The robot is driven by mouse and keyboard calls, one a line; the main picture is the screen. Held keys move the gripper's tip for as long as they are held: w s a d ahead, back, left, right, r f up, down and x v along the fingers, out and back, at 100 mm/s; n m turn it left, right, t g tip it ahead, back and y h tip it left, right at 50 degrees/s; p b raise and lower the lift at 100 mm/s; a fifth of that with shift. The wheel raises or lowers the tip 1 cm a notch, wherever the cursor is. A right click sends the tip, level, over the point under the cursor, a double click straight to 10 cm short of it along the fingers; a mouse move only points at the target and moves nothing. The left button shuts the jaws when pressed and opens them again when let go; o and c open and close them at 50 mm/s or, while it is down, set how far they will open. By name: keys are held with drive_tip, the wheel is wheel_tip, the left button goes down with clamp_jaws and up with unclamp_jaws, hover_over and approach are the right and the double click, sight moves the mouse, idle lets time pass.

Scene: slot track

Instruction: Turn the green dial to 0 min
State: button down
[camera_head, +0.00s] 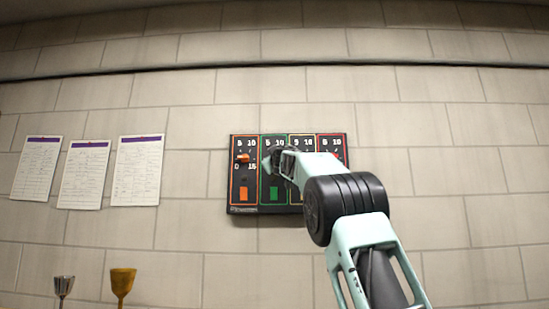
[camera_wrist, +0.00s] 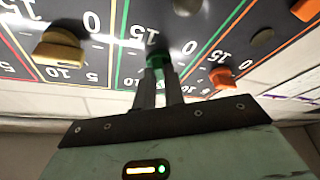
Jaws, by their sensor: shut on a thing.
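The green dial (camera_wrist: 156,60) shows between my fingertips in the wrist view, on the green-outlined strip of a dark wall panel. My gripper (camera_wrist: 160,76) is shut on it from the front, one finger on each side. The numbers 0 and 15 are printed near the dial. Which way its pointer faces is hard to tell behind the fingers. In the head view my gripper (camera_head: 279,160) covers the dial, and the green strip's upper part with 5 and 10 shows above.
The panel (camera_head: 262,209) hangs on a pale block wall. The orange dial (camera_head: 245,157) sits close on the left; the yellow dial (camera_wrist: 58,48) is on the other side. Several paper sheets (camera_head: 137,170) hang far left. Two cups, one golden (camera_head: 122,283), stand below left.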

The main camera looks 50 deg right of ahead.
drive_tip(key=shift+d+r+n+y+p, duration=0.1)
drive_tip(key=shift+n+y+p, duration=0.45)
drive_tip(key=shift+n, duration=0.45)
drive_tip(key=shift+s+r+n+g+y+p, duration=0.1)
drive_tip(key=shift+n+g+y+p, duration=0.4)
drive_tip(key=shift+n, duration=1.3)
drive_tip(key=shift+w+r+n+t+y+p, duration=0.1)
drive_tip(key=shift+n+y, duration=0.7)
drive_tip(key=shift+n, duration=1)
drive_tip(key=shift+s+n+g+y+p, duration=0.1)
drive_tip(key=shift+n+g+y+p, duration=0.4)
drive_tip(key=shift+n, duration=1.3)
drive_tip(key=shift+y, duration=0.25)
drive_tip(key=c, duration=1.5)
unclamp_jaws()
